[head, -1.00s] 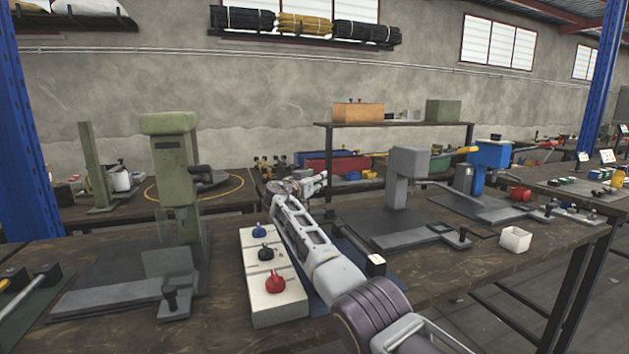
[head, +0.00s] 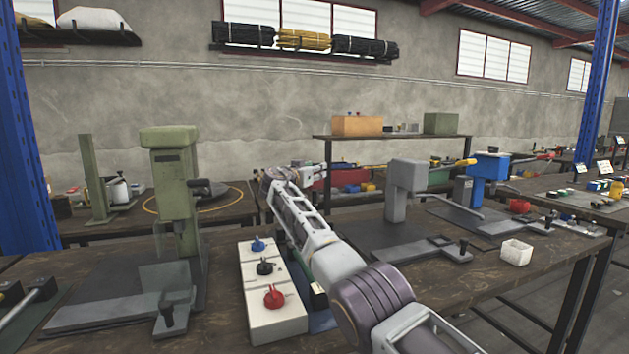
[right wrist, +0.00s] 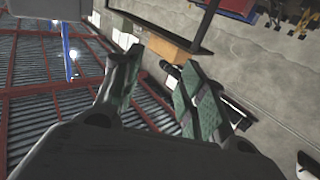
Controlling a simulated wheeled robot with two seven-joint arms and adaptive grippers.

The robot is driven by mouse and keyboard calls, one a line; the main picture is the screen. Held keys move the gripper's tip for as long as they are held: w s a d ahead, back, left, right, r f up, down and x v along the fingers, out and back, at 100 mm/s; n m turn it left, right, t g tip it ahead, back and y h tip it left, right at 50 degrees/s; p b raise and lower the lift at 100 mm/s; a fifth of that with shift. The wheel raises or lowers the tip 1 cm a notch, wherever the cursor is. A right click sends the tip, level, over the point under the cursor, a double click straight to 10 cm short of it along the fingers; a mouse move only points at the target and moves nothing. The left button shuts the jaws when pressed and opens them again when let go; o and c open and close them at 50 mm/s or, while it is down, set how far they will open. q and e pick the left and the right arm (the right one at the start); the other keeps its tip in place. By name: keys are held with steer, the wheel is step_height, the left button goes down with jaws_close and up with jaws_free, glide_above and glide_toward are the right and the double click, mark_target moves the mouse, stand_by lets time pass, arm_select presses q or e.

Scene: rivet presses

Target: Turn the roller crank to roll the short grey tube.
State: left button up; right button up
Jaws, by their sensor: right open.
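I cannot make out the roller crank or the short grey tube in either view. My right arm comes in from the lower right of the head view and reaches over the bench. Its gripper is small and unclear there, at the far end of the arm. In the right wrist view my right gripper (right wrist: 162,62) has its two fingers spread apart with nothing between them. Behind the fingers are the wall, the roof and a shelf, so it points away from the bench top. My left gripper is not in view.
A green press (head: 171,190), a grey press (head: 405,190) and a blue press (head: 491,166) stand on the bench. A white box with blue, black and red knobs (head: 276,322) lies beside my right arm.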

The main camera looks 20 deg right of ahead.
steer(key=shift+r, duration=1.2)
